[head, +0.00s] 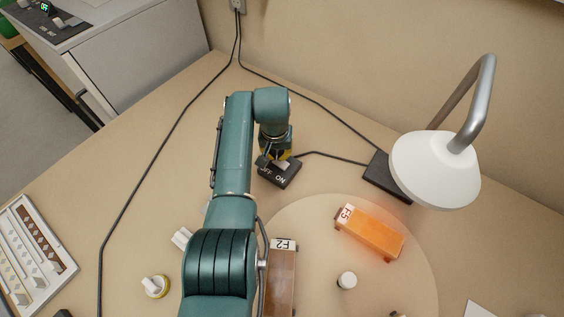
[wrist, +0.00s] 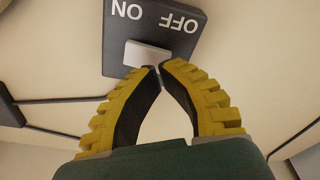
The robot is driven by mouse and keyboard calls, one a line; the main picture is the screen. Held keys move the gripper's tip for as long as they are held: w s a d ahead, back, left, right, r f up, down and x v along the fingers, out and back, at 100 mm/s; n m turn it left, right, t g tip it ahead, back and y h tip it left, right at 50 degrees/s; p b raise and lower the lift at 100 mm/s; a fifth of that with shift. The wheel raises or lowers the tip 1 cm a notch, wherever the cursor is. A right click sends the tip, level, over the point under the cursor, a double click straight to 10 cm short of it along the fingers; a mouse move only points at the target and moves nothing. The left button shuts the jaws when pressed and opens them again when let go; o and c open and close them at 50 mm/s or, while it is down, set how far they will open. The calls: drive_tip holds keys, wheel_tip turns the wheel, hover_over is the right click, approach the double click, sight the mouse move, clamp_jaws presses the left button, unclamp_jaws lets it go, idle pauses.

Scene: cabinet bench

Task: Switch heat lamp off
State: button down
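The heat lamp (head: 432,170) has a white shade on a bent metal arm at the right of the head view. An orange glow lies on the block under it. Its black switch box (head: 279,173), marked OFF and ON, lies on the bench, with a cord running towards the lamp base (head: 387,180). In the wrist view the switch box (wrist: 190,50) shows a pale rocker (wrist: 143,54). My gripper (wrist: 160,68) is shut, its yellow-backed fingertips meeting at the rocker's OFF-side edge. Contact and the rocker's tilt cannot be told. The gripper also shows over the box in the head view (head: 274,156).
A block labelled F5 (head: 371,235) lies on a round mat (head: 412,282), beside a small white-topped cylinder (head: 347,281). A block labelled F2 (head: 281,280) lies next to my arm. A rack (head: 35,250) is at left. Black cables cross the bench; its left middle is mostly clear.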

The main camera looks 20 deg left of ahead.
sight(277, 160)
drive_tip(key=shift+f+b, duration=0.95)
drive_tip(key=shift+f, duration=0.35)
idle(0.4)
drive_tip(key=shift+r, duration=0.1)
wheel_tip(277, 160, up, 7)
drive_tip(key=p, duration=0.6)
drive_tip(key=shift+p, duration=0.3)
